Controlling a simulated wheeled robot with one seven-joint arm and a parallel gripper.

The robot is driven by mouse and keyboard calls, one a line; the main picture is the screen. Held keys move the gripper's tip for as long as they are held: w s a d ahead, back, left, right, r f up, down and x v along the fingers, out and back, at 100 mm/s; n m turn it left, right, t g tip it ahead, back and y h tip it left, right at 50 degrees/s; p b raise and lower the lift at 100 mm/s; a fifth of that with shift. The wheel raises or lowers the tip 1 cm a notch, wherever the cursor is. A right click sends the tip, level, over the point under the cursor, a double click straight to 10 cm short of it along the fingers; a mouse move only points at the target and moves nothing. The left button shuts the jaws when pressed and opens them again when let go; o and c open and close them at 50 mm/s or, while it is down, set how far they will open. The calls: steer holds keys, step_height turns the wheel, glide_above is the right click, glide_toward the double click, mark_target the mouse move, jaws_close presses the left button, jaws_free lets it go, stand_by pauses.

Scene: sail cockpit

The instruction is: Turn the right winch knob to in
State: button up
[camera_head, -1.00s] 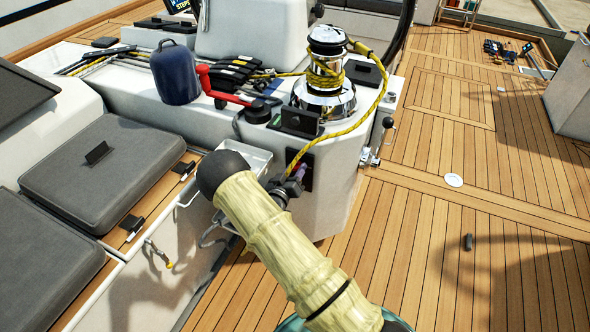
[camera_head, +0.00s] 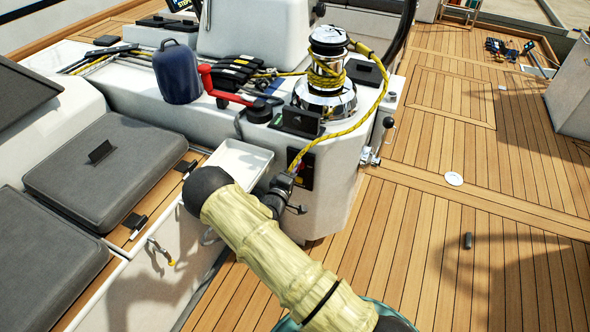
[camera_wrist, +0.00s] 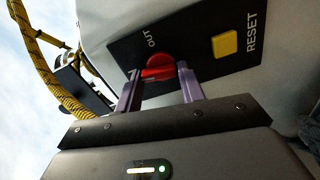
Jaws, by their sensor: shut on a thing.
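A red winch knob (camera_wrist: 158,67) sits on a black control panel (camera_wrist: 200,68) in the wrist view, with the word OUT printed beside it. My gripper (camera_wrist: 159,84) has one purple finger on each side of the knob and is shut on it. Any IN label is not visible. In the head view, the panel (camera_head: 306,170) is on the white console front below the winch (camera_head: 326,88). My gripper (camera_head: 289,180) reaches it from the left, and my wrist and arm hide the knob there.
A yellow RESET button (camera_wrist: 225,44) is close to the knob on the same panel. A yellow rope (camera_head: 358,122) hangs from the winch toward the panel. A white tray (camera_head: 240,160) is left of the panel. The wooden deck (camera_head: 430,250) at right is mostly clear.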

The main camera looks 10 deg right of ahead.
steer(key=shift+n, duration=0.9)
steer(key=shift+a, duration=0.1)
steer(key=o, duration=1)
steer(key=shift+c, duration=0.2)
steer(key=p+v, duration=0.1)
steer(key=v, duration=1.6)
steer(key=shift+s, duration=0.15)
steer(key=shift+a, duration=0.1)
